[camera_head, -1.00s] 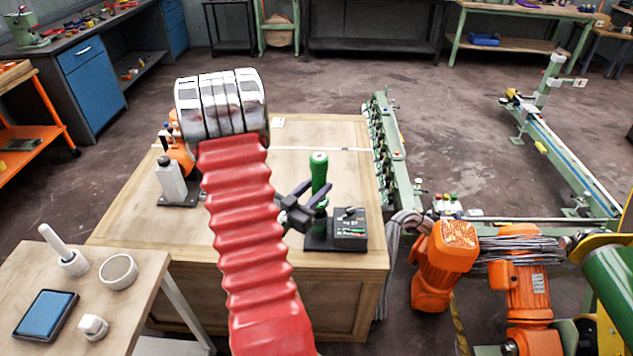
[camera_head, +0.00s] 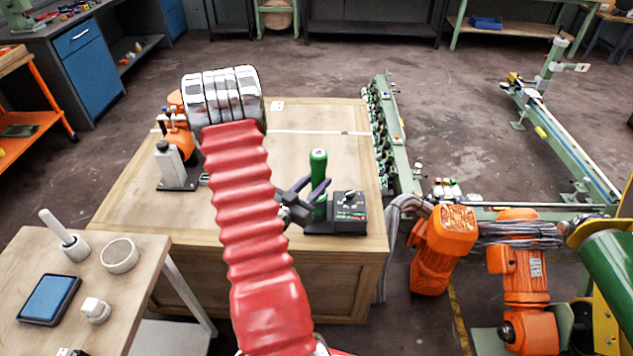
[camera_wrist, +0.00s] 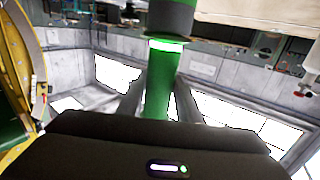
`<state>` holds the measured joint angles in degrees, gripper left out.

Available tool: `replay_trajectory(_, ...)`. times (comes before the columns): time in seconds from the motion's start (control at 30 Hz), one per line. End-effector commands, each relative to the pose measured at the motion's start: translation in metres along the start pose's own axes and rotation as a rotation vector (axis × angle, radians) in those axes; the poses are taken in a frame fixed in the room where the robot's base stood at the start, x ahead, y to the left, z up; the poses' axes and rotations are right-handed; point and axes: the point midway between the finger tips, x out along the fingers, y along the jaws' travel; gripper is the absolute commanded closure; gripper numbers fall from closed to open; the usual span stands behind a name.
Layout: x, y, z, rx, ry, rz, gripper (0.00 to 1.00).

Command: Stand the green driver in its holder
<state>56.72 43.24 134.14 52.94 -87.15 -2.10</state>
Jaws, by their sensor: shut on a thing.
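The green driver (camera_head: 318,160) stands upright at the near right of the wooden bench, beside a black box. My gripper (camera_head: 319,190) is shut around its green body, below the rounded top. In the wrist view the driver (camera_wrist: 160,85) passes between my fingers towards a dark cylinder (camera_wrist: 168,18) at the top edge, with a pale band where they meet. I cannot tell whether that cylinder is the holder or part of the driver. A dark base (camera_head: 322,228) lies beneath the driver; its lower end is hidden by my gripper.
The black box (camera_head: 350,212) stands close to the right of the driver. A white bottle (camera_head: 170,165) and an orange device stand at the bench's left. A green rail (camera_head: 388,135) runs along the right edge. The bench's middle is clear.

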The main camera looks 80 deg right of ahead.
Motion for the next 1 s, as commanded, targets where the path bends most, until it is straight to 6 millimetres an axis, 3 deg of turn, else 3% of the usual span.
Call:
replay_trajectory(0.53,0.0004,-0.0005,0.0014,0.002,0.003,0.000,0.97)
replay_trajectory(0.57,0.0004,-0.0005,0.0015,0.002,0.003,0.000,0.67)
replay_trajectory(0.87,0.0003,-0.0001,0.0022,0.001,0.001,0.000,0.46)
replay_trajectory(1.0,0.0003,0.0001,0.0025,0.000,0.001,0.000,0.46)
